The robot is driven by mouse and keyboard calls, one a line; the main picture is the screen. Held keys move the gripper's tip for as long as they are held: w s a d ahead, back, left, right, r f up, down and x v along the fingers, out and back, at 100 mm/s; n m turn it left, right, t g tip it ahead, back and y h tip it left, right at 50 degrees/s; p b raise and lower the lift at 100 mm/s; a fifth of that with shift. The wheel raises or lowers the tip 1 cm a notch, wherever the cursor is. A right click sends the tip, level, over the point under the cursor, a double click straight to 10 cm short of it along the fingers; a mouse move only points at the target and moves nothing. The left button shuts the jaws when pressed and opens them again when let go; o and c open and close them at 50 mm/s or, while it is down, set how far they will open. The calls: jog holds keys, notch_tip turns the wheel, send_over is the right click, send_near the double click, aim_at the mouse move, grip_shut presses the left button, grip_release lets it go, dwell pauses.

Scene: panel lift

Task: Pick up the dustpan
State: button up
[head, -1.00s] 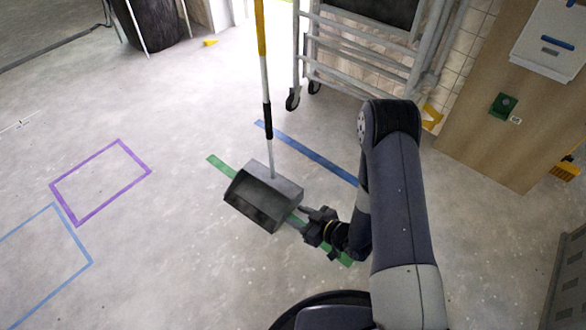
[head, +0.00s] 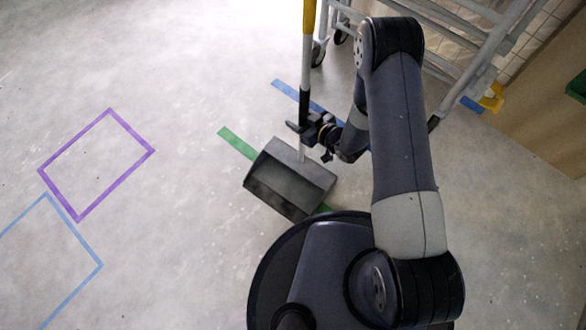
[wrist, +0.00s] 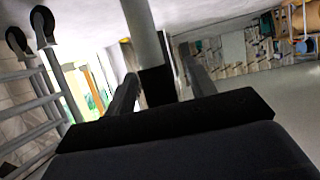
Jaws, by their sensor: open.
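The dustpan (head: 292,180) is a grey scoop standing on the concrete floor with a long upright handle (head: 308,45), yellow at the top with a black section and a white lower part. My gripper (head: 301,130) is at the lower handle, just above the scoop. In the wrist view, the handle (wrist: 150,50) rises between the two open fingers of my gripper (wrist: 155,85), with its black section near the fingertips. The jaws are open and not closed on it. The scoop is out of the wrist view.
A wheeled metal rack (head: 450,50) stands behind and to the right; it also shows at left in the wrist view (wrist: 38,95). Green (head: 236,142) and blue (head: 285,90) tape strips lie near the dustpan. A purple taped rectangle (head: 96,165) and open floor are on the left.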

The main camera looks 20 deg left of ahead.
jog(key=shift+a, duration=0.1)
grip_shut()
dwell(0.5)
dwell(0.9)
